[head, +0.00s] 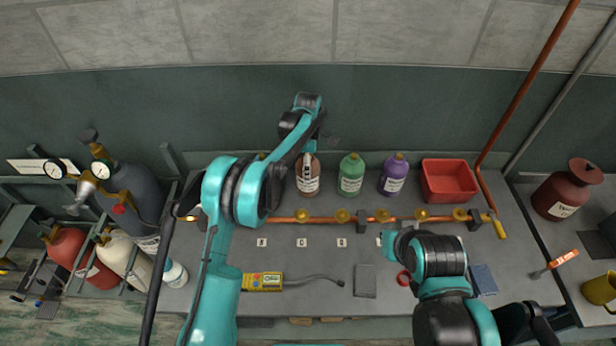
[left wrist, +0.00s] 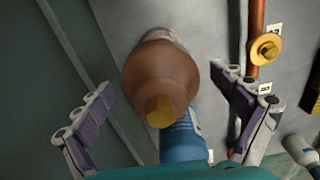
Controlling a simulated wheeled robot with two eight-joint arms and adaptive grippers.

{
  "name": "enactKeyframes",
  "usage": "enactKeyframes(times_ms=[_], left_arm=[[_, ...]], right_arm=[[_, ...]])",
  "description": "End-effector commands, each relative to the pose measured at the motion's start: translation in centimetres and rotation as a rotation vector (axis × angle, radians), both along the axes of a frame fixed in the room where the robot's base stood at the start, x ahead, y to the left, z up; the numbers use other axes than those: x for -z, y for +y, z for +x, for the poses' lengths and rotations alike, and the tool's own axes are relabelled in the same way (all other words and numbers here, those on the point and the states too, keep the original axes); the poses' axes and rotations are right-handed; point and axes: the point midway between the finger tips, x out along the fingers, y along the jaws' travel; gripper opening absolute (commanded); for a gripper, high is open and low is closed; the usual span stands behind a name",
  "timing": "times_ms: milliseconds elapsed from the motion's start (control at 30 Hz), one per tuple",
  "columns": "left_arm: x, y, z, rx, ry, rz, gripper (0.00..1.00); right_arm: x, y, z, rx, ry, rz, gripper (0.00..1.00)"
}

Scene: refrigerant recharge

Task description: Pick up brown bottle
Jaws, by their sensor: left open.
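The brown bottle (head: 307,182) with a white label stands upright on the bench shelf at the back, left of the green bottle (head: 351,178). My left gripper (head: 309,148) is above and partly in front of its top in the head view. In the left wrist view the brown bottle (left wrist: 160,80), with its yellow cap, lies between the two spread fingers of my left gripper (left wrist: 165,84). The gripper is open, with gaps between fingers and bottle in that picture. My right arm is at the lower right; its gripper cannot be made out.
A purple bottle (head: 394,178) and a red bin (head: 448,181) stand to the right. A blue bottle (left wrist: 182,138) is close beside the brown one. A copper pipe (head: 330,218) with yellow valves runs in front. The wall (head: 400,110) is behind.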

Motion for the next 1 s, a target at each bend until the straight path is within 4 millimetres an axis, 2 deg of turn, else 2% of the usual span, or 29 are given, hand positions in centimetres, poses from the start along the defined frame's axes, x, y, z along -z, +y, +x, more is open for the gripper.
enactKeyframes(times_ms=[67, 300, 367, 400, 733, 1000], left_arm=[[0.0, 0.0, 0.0, 0.0, 0.0, 0.0, 0.93], [0.0, 0.0, 0.0, 0.0, 0.0, 0.0, 0.3], [0.0, 0.0, 0.0, 0.0, 0.0, 0.0, 0.14], [-0.2, 0.0, 0.0, 0.0, 0.0, 0.0, 0.11], [-0.5, 0.0, 0.0, 0.0, 0.0, 0.0, 0.11], [-2.7, 0.0, 0.0, 0.0, 0.0, 0.0, 0.11]], right_arm=[[0.0, 0.0, 0.0, 0.0, 0.0, 0.0, 0.0], [0.0, 0.0, 0.0, 0.0, 0.0, 0.0, 0.0], [0.0, 0.0, 0.0, 0.0, 0.0, 0.0, 0.0], [0.0, 0.0, 0.0, 0.0, 0.0, 0.0, 0.0], [-0.1, 0.0, 0.0, 0.0, 0.0, 0.0, 0.0], [-0.5, 0.0, 0.0, 0.0, 0.0, 0.0, 0.0]])
